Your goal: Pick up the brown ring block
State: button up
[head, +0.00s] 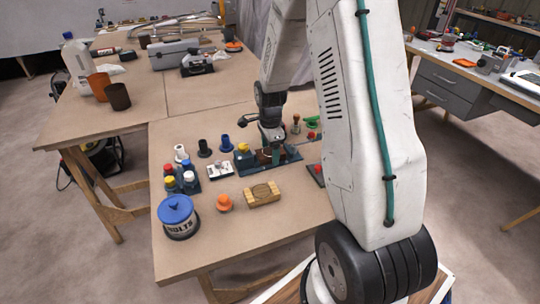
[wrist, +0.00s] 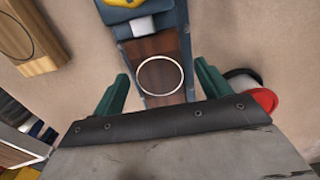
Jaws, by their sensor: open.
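The brown ring block (wrist: 160,74) is dark brown wood with a pale ring on its top face. It lies in a blue-grey tray (wrist: 182,20) in the wrist view. My gripper (wrist: 163,88) is open, with its green fingers on either side of the block's near part. I cannot tell whether the fingers touch it. In the head view my gripper (head: 271,150) is down over the blue tray (head: 292,154) and mostly hides the block.
A light wooden block with a ring (head: 263,194) lies in front, beside an orange knob (head: 224,203). A blue-lidded bolts tin (head: 178,217) stands at the front left. Several small coloured pegs stand left of the tray. A red-topped piece (wrist: 262,101) is close right of my gripper.

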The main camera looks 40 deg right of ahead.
jog(key=c, duration=1.1)
